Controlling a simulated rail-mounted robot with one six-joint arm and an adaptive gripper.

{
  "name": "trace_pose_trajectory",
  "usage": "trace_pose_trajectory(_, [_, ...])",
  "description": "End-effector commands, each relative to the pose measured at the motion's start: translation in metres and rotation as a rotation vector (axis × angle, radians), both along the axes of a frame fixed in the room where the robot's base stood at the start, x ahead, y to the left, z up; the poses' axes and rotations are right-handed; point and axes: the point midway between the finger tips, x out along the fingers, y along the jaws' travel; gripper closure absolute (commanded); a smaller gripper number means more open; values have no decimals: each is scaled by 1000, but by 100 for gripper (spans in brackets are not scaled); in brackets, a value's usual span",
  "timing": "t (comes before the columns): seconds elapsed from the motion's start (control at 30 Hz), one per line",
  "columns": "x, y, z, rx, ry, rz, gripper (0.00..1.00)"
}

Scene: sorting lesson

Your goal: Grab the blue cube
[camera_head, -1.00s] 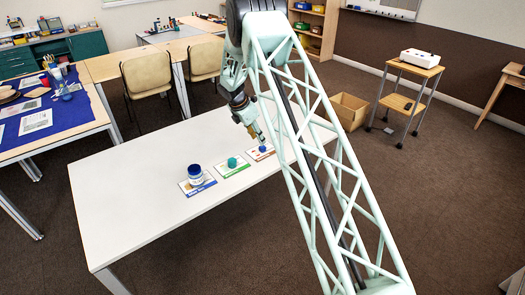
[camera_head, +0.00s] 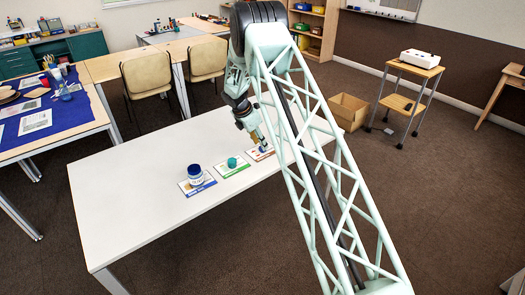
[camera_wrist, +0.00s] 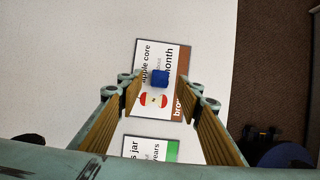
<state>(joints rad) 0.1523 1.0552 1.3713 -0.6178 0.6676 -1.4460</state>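The blue cube (camera_wrist: 159,77) lies on a brown-edged white card (camera_wrist: 151,58) printed with "apple core" and "month". My gripper (camera_wrist: 162,92) is open, with its two ribbed tan fingers on either side of the view and the cube showing in the gap, toward the fingertips. Neither finger visibly touches the cube. In the head view my gripper (camera_head: 259,141) is above the cube, which is mostly hidden at the fingertips.
The card lies on a white table (camera_head: 125,195). To its left are a teal round object (camera_head: 232,162) on a green-edged card and a blue-and-white jar (camera_head: 195,173) on a blue-edged card. The table's left part is clear.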

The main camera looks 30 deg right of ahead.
Motion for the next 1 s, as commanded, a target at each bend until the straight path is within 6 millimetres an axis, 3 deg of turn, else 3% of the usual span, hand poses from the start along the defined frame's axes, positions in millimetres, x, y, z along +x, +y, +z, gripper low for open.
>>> trace_pose_trajectory(0.1, [1, -5, -15, 0, 1, 0, 67])
trace_pose_trajectory(0.3, [2, -10, -26, 0, -1, 0, 67])
trace_pose_trajectory(0.9, [2, -10, -28, 0, 0, 0, 67])
trace_pose_trajectory(1.0, [2, -10, -28, 0, 0, 0, 75])
